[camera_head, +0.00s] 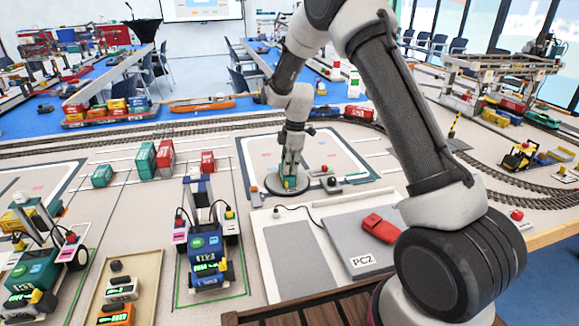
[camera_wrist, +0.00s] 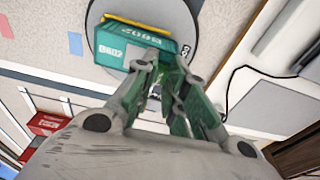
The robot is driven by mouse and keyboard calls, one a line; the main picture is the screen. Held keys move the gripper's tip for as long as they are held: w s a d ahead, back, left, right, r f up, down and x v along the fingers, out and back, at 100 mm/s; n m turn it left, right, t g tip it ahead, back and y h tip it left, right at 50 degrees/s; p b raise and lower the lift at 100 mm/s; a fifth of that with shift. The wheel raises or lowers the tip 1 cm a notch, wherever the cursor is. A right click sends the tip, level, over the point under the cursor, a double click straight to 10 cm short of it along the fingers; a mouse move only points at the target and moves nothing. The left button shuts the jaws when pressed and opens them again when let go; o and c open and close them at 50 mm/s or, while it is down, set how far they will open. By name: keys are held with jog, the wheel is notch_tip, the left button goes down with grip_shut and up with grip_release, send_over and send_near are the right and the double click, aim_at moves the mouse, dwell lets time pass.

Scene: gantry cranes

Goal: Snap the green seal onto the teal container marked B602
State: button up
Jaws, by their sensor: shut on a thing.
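The teal container (camera_wrist: 115,52), with a yellow edge, sits on a round grey turntable (camera_wrist: 170,10) in the wrist view. Its label is upside down and reads as B602. In the head view the container (camera_head: 290,183) is small and partly hidden behind my gripper (camera_head: 290,168). My gripper (camera_wrist: 165,72) is over the container's near side, fingers pointing at it. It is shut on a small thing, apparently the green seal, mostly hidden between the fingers. I cannot tell whether the seal touches the container.
A grey panel marked PC2 (camera_head: 362,262) with a red block (camera_head: 380,228) lies in front on the right. Teal and red containers (camera_head: 165,158) stand left of the turntable. Toy vehicles (camera_head: 207,260) stand front left. Rail track (camera_head: 220,125) runs behind.

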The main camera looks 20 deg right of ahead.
jog(key=shift+f, duration=0.25)
dwell(0.4)
jog(key=o, duration=1.3)
jog(key=shift+c, duration=0.2)
jog(key=shift+r, duration=3.5)
